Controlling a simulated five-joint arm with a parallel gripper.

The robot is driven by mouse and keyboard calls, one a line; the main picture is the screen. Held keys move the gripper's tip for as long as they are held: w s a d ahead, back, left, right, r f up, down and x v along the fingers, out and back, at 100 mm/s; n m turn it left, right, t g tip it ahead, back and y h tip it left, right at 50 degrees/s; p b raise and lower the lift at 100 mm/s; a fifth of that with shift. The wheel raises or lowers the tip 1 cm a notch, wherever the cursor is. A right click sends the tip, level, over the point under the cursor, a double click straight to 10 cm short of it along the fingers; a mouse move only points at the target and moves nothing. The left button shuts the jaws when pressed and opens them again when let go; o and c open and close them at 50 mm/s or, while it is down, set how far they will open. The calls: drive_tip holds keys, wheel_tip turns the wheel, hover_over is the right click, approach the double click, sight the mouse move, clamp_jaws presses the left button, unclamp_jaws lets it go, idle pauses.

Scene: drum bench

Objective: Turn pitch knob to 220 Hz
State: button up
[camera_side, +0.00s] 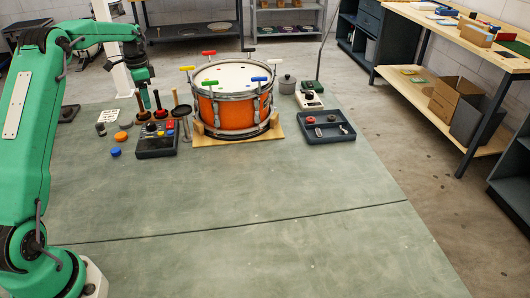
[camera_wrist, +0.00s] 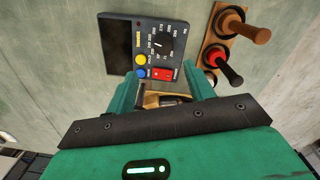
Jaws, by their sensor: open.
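The dark control box (camera_side: 157,147) sits on the bench left of the orange drum, and it fills the upper middle of the wrist view (camera_wrist: 122,38). Its black pitch knob (camera_wrist: 163,43) has a white pointer line and a ring of small white numbers that I cannot read surely. A yellow button, a blue button and a red rocker switch (camera_wrist: 162,75) are beside the knob. My gripper (camera_wrist: 163,90) is open, its two green fingers apart just below the box in the wrist view. In the side view my gripper (camera_side: 148,105) hangs above the box, apart from it.
A wooden rack with dark and red-topped handled tools (camera_wrist: 222,60) stands close beside the box. The orange drum (camera_side: 236,110) with coloured keys on its rim stands to the right. Loose knobs and pucks (camera_side: 116,152) lie left of the box. The front bench is clear.

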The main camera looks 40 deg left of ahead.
sight(150, 123)
drive_tip(key=shift+a+f, duration=0.6)
drive_tip(key=shift+f, duration=0.05)
drive_tip(key=shift+s+d+f, duration=0.1)
drive_tip(key=shift+d+f, duration=0.05)
drive_tip(key=shift+f, duration=1.8)
drive_tip(key=shift+d+f, duration=0.1)
drive_tip(key=shift+f, duration=1.85)
drive_tip(key=c, duration=1)
